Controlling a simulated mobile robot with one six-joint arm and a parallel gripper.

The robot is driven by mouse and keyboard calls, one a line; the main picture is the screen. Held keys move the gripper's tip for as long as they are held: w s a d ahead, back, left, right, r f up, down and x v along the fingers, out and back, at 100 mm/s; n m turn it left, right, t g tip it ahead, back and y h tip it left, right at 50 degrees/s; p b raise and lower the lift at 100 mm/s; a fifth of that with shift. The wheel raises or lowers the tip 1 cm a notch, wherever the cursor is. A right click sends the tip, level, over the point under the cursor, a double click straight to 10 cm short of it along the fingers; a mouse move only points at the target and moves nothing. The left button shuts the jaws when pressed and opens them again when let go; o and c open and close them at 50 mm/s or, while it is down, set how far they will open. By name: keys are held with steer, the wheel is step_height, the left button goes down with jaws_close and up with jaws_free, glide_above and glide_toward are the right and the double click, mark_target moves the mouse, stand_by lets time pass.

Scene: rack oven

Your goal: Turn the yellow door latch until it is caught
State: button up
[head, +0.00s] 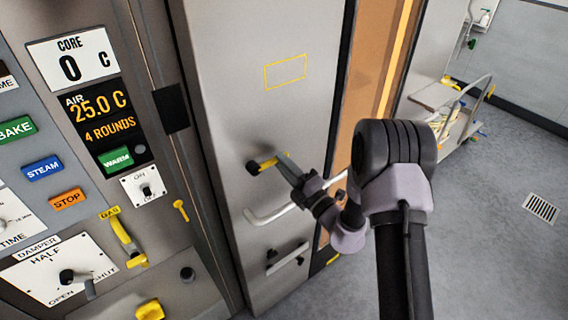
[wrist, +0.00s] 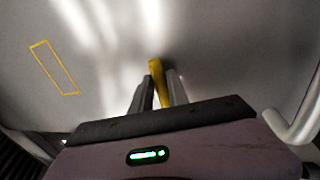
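The yellow door latch (head: 267,163) sits on the grey oven door (head: 270,115), with a dark round hub at its left end. In the head view its lever points right and slightly up. My gripper (head: 283,160) reaches it from the right. In the wrist view the yellow lever (wrist: 156,74) stands between the two grey fingers of my gripper (wrist: 161,82), which close in on both its sides. The hub and the catch are hidden in the wrist view.
A pale bar handle (head: 268,215) is below the latch, close under my wrist; it also shows in the wrist view (wrist: 297,128). A control panel (head: 75,150) stands left. A trolley (head: 458,112) is at the back right. The floor right is clear.

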steer(key=o, duration=0.3)
steer(key=shift+s, duration=0.1)
steer(key=b+v, duration=0.2)
steer(key=v, duration=1.5)
steer(key=shift+d+f, duration=0.1)
steer(key=shift+d, duration=0.05)
